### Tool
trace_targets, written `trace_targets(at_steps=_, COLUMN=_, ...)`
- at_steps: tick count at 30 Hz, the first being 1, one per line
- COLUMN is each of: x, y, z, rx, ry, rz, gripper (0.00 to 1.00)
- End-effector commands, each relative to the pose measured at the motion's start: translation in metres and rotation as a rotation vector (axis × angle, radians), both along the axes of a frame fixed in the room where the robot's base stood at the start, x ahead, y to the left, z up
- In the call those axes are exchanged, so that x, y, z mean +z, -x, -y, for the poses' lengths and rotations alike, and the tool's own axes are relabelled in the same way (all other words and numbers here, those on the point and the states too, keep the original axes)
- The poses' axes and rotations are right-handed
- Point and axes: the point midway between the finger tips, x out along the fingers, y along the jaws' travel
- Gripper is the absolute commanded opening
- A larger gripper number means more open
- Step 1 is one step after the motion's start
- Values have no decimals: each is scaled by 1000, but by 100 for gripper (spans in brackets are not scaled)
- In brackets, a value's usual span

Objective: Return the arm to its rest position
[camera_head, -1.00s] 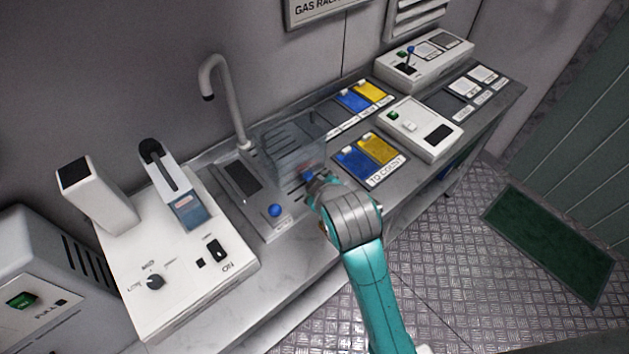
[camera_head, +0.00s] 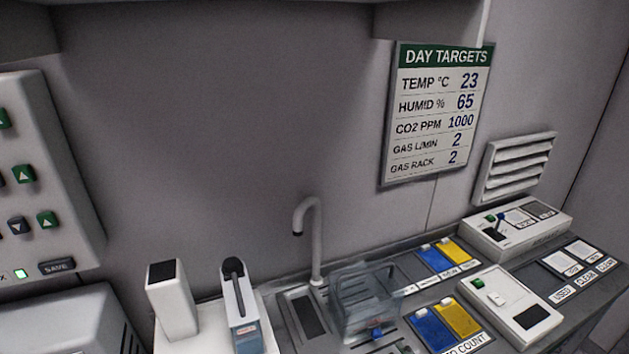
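My arm and my gripper do not show in the camera_head view now. No part of the arm is seen over the bench, so whether the gripper is open or shut is hidden from me. The bench (camera_head: 408,299) runs along the wall at the lower right. A clear box (camera_head: 362,298) stands on it beside the grey tap (camera_head: 317,240), with a blue knob (camera_head: 376,334) at its front.
A white device with a handled blue-grey block (camera_head: 243,325) stands left of the tap. Blue (camera_head: 432,328) and yellow (camera_head: 457,317) pads and a white switch box (camera_head: 509,308) lie to the right. A DAY TARGETS sign (camera_head: 437,115) and a button panel (camera_head: 50,170) are on the wall.

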Motion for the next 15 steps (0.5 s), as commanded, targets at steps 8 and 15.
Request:
trace_targets(at_steps=8, x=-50, y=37, z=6, rx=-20, ry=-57, rz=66, gripper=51)
trace_targets(at_steps=15, x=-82, y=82, z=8, rx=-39, ry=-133, rz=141, gripper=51)
